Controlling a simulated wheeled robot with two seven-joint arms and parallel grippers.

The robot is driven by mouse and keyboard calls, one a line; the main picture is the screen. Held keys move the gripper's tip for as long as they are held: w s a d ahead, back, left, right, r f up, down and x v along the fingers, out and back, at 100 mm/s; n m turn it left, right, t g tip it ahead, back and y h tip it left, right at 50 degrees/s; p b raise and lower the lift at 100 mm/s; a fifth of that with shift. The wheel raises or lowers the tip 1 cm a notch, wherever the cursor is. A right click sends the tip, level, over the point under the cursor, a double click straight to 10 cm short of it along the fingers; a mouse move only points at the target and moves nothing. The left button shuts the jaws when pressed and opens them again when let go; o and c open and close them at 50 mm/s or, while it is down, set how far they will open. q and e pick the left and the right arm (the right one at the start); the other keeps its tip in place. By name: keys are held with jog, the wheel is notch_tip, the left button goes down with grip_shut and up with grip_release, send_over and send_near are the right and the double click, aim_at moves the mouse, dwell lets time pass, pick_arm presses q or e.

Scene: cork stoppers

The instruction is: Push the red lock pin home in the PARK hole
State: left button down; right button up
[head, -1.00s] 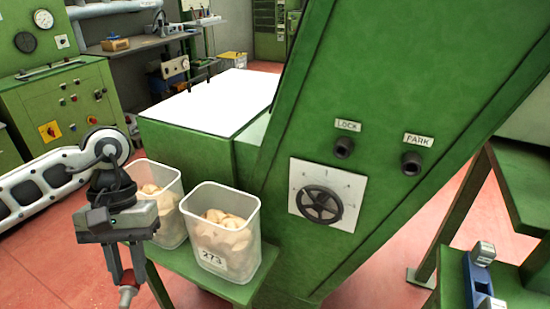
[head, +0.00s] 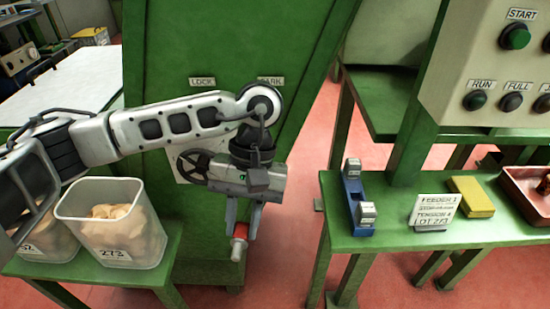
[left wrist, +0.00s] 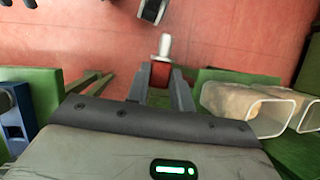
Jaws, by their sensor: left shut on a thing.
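My left gripper (head: 243,232) is shut on the red lock pin (head: 240,231), in front of the green machine panel. In the left wrist view the pin's red body (left wrist: 160,75) sits between the fingers and its pale tip (left wrist: 164,46) points away from the wrist. The PARK label (head: 271,81) shows on the panel above my arm. My arm hides the PARK hole. The LOCK label (head: 202,82) is to its left, and its hole is hidden too. My right gripper is not in view.
Two clear bins of corks, one of them marked 273 (head: 112,225), stand on a green shelf at left. A handwheel (head: 193,165) is partly behind my arm. At right, a green bench (head: 390,238) holds a blue fixture (head: 357,200), a sign card (head: 433,210) and a yellow block (head: 471,197).

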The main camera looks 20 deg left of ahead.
pick_arm(q)
jog(key=s+d+r+n+t+h+p, duration=0.1)
jog(key=d+r+n+h, duration=0.4)
jog(key=n, duration=0.6)
jog(key=s+r+n+t+h, duration=0.1)
jog(key=r+n+h, duration=0.1)
jog(key=n+h, duration=0.6)
jog(key=s+d+r+n+t+h+p, duration=0.1)
jog(key=d+r+n+h, duration=0.25)
jog(key=n, duration=0.95)
jog(key=w+a+f+n+t+b, duration=0.1)
jog(key=w+a+n+t+b, duration=0.1)
jog(key=w+a+n+t, duration=0.3)
jog(key=w+a+f+n+t+h+b, duration=0.1)
jog(key=w+a+n+t, duration=0.3)
jog(key=w+n+t, duration=0.3)
jog(key=shift+w+a+f+n+t+b, duration=0.35)
jog(key=shift+w+t, duration=1.1)
jog(key=shift+t, duration=1.25)
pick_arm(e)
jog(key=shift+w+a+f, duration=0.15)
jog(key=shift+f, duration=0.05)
